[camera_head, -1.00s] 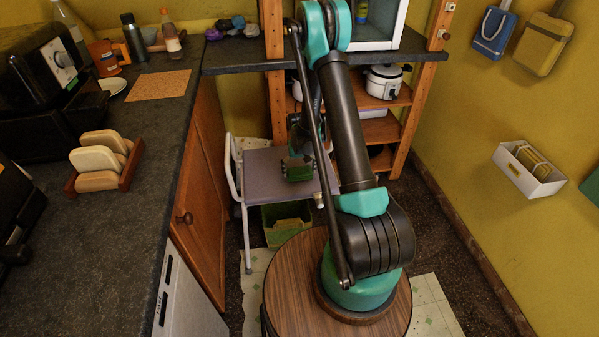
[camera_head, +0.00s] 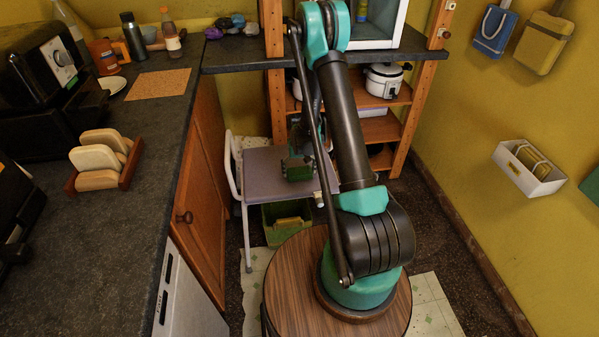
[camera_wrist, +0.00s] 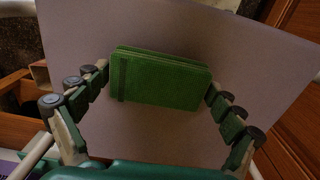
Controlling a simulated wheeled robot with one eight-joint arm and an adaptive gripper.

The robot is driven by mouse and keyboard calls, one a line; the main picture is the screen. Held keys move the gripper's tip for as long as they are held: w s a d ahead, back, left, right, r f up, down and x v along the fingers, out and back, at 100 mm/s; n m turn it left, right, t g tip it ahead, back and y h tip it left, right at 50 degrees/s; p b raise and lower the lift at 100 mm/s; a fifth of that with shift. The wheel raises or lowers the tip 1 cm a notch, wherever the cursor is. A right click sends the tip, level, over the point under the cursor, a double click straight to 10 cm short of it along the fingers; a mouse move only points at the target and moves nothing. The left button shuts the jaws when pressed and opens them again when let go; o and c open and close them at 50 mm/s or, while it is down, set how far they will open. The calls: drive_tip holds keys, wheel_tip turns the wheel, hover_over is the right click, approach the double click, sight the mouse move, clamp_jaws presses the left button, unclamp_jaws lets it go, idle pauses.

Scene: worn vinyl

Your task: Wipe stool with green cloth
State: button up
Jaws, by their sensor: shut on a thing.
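The stool (camera_head: 262,165) has a flat greyish-lilac seat on a white metal frame and stands between the counter and the wooden shelf. Its seat (camera_wrist: 240,52) fills much of the wrist view. The green cloth (camera_wrist: 160,80) is a folded, block-like pad over the seat; whether it touches the seat is hard to tell. My gripper (camera_wrist: 158,85) has its fingers on either side of the cloth and is shut on it. In the head view my gripper (camera_head: 298,160) is over the middle of the seat, and the cloth (camera_head: 298,173) shows small below it.
A green bin (camera_head: 287,222) is under the stool's front. The wooden cabinet door (camera_head: 203,200) is close on the left, and the shelf (camera_head: 385,128) with a white cooker (camera_head: 384,82) stands behind to the right. Dark floor lies open at the right.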

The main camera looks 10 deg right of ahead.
drive_tip(key=shift+w+f, duration=0.1)
idle(0.6)
drive_tip(key=shift+w, duration=2.8)
drive_tip(key=shift+f, duration=0.3)
drive_tip(key=shift+s, duration=0.15)
drive_tip(key=shift+s, duration=2.75)
drive_tip(key=shift+r, duration=0.15)
drive_tip(key=shift+r, duration=3.4)
